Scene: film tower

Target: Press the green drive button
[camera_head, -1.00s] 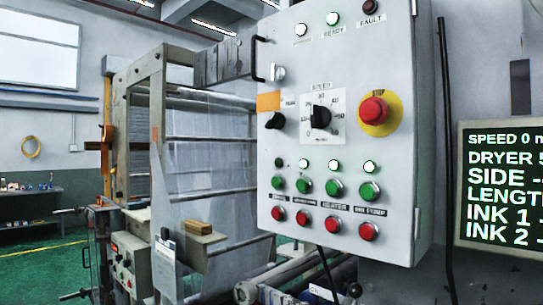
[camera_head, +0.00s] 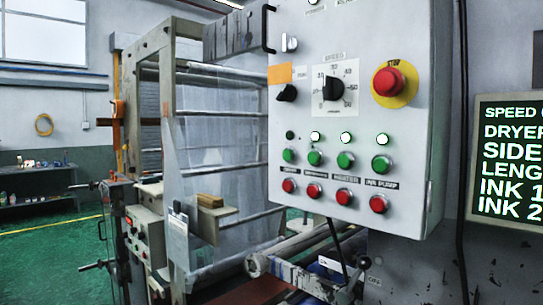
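A light grey control panel (camera_head: 388,214) fills the right middle of the head view. It carries a row of green buttons with red buttons below. The leftmost green button (camera_head: 288,155) sits under a dark lamp (camera_head: 290,135) and above a red button (camera_head: 288,186). The other green buttons, such as the second from left (camera_head: 315,158) and the rightmost (camera_head: 381,164), sit under lit lamps. The rightmost label seems to read INK PUMP; the leftmost label is too small to read, so I cannot confirm which is drive. My gripper is not in view.
A red stop button (camera_head: 388,82) on a yellow disc, a black speed dial (camera_head: 333,88) and a black selector (camera_head: 287,93) sit above the rows. A display (camera_head: 507,160) stands right. The film machine (camera_head: 215,140) stands left. Green floor (camera_head: 50,262) shows far left.

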